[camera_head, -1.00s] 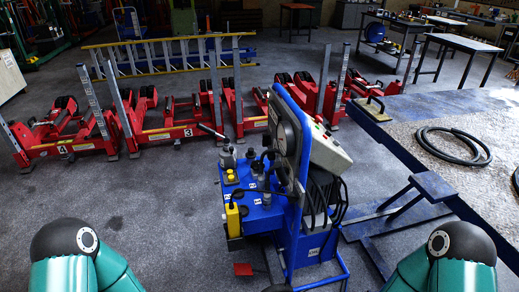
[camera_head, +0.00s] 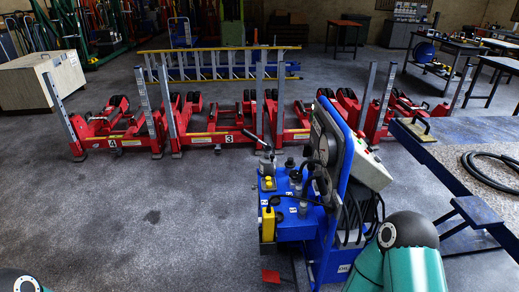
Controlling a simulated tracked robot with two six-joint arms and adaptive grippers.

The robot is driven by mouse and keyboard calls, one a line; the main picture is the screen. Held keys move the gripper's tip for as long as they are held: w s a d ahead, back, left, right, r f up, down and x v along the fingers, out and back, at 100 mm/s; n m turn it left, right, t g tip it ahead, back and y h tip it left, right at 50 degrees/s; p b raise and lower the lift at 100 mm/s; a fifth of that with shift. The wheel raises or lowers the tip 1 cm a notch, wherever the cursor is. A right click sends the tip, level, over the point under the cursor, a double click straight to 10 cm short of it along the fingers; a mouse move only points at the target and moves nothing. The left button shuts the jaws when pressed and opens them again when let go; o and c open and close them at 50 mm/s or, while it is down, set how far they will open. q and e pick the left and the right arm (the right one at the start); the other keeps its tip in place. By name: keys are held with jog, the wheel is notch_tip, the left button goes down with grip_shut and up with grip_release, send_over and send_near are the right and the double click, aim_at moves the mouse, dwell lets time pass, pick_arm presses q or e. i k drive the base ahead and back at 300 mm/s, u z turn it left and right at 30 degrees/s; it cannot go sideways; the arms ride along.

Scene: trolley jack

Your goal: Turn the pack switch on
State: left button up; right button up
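A blue wheeled hydraulic power pack (camera_head: 342,196) stands upright right of centre in the head view. A light grey control box (camera_head: 370,165) with small coloured buttons is fixed to its right side. A black lever, a yellow part (camera_head: 268,224) and several black fittings sit on its left, lower deck. I cannot make out which part is the pack switch. Neither gripper shows; only parts of my arms are in view, at the bottom left corner and in front of the pack's lower right.
Red numbered trolley jacks (camera_head: 215,137) stand in a row behind the pack. A yellow ladder (camera_head: 215,50) lies behind them. A bench (camera_head: 450,160) with a coiled black hose (camera_head: 492,168) is at right. Open grey floor lies left of the pack.

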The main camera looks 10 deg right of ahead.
aim_at(307, 150)
jog(key=u, duration=0.8)
jog(key=i, duration=2.5)
jog(key=z, duration=1.9)
jog(key=k, duration=0.6)
jog(key=u, duration=0.05)
jog(key=i, duration=0.55)
